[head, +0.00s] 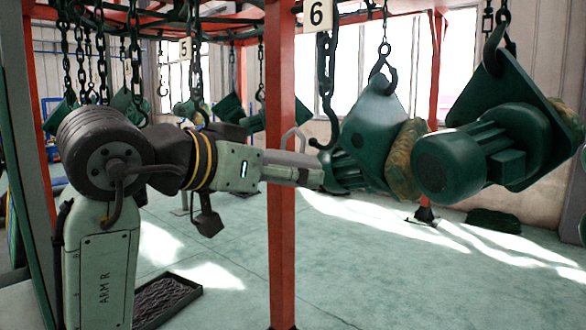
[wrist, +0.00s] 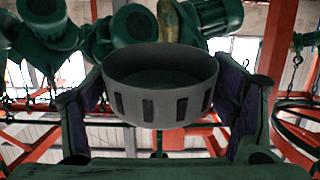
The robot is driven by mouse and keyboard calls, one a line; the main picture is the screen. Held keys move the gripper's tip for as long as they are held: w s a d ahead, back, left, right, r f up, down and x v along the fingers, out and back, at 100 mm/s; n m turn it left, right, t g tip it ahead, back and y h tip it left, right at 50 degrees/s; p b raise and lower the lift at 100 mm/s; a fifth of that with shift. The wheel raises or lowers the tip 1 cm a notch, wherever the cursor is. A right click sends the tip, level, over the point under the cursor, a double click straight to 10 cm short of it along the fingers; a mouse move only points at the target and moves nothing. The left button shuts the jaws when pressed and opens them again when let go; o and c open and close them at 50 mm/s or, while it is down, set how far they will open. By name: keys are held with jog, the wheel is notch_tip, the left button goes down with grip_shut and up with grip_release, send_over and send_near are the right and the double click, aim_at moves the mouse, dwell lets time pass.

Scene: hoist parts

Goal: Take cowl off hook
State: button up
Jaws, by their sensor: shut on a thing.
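The cowl (wrist: 160,98) is a grey round cap with dark slots around its side. In the wrist view it sits between the two fingers of my gripper (wrist: 162,82), which is shut on it. In the head view my gripper (head: 308,175) reaches right past the red post, and I cannot clearly make out the cowl there. A long dark hook (head: 325,95) hangs under the number 6 sign, its curl just above my gripper. Nothing clearly hangs on that hook, but I cannot tell whether the cowl touches it.
Green motors (head: 482,160) on plates hang close at the right, with another plate (head: 368,125) just beyond my gripper. More chains and parts hang behind at the left. The floor (head: 375,270) below is mostly clear.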

jog(key=s+a+f+b, duration=0.1)
jog(key=s+a, duration=0.4)
jog(key=s, duration=0.2)
jog(key=shift+f, duration=0.3)
